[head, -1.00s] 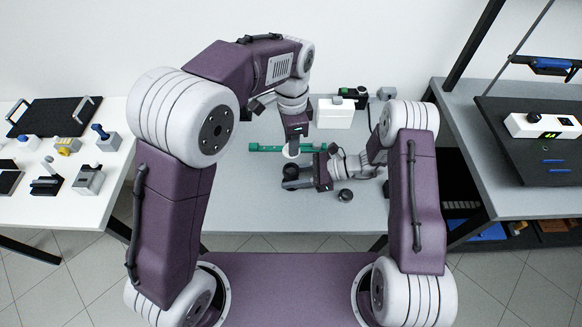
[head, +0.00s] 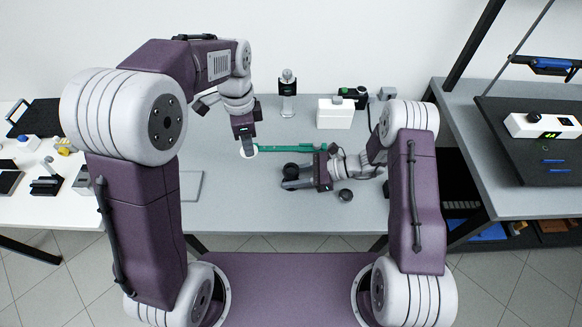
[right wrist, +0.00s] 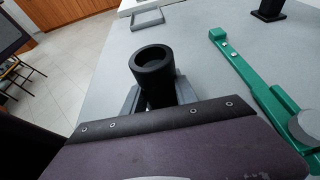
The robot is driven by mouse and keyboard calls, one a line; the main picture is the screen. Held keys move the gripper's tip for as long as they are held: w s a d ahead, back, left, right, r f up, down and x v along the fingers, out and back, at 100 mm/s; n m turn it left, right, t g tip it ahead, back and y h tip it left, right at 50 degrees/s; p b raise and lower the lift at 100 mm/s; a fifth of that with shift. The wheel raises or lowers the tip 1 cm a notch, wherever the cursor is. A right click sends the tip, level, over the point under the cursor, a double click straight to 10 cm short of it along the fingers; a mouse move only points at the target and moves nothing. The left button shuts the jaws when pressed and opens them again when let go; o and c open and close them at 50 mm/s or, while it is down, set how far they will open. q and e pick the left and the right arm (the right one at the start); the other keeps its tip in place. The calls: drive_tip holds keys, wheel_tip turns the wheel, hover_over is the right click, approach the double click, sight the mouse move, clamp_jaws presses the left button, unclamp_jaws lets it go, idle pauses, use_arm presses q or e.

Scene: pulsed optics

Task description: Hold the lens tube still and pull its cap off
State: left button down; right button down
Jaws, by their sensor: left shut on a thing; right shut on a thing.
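The lens tube (right wrist: 152,75) is black, and its open round end shows in the right wrist view. In the head view the tube (head: 290,170) is a small dark shape at the tip of my right gripper (head: 297,177). My right gripper is shut on it; its grey fingers (right wrist: 132,100) show beside the tube in the wrist view. My left gripper (head: 247,142) is shut, left of the tube and apart from it. A pale round piece, apparently the cap (head: 249,152), shows at its tip. The left fingers are mostly hidden by their own wrist.
A green bar (head: 290,149) lies behind the tube and also shows in the right wrist view (right wrist: 245,75). A dark round part (head: 345,195) is near the right gripper. A post on a stand (head: 288,100) and a white box (head: 335,113) stand behind. The table's front left is mostly clear.

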use_arm(q)
drive_tip(key=shift+a, duration=0.5)
use_arm(e)
drive_tip(key=shift+f, duration=0.15)
drive_tip(key=shift+c, duration=0.4)
unclamp_jaws()
drive_tip(key=shift+r, duration=0.2)
drive_tip(key=shift+o, duration=0.4)
use_arm(q)
drive_tip(key=shift+w, duration=0.1)
drive_tip(key=shift+d+f, duration=0.1)
use_arm(e)
drive_tip(key=shift+s+d, duration=0.15)
drive_tip(key=shift+d, duration=4.4)
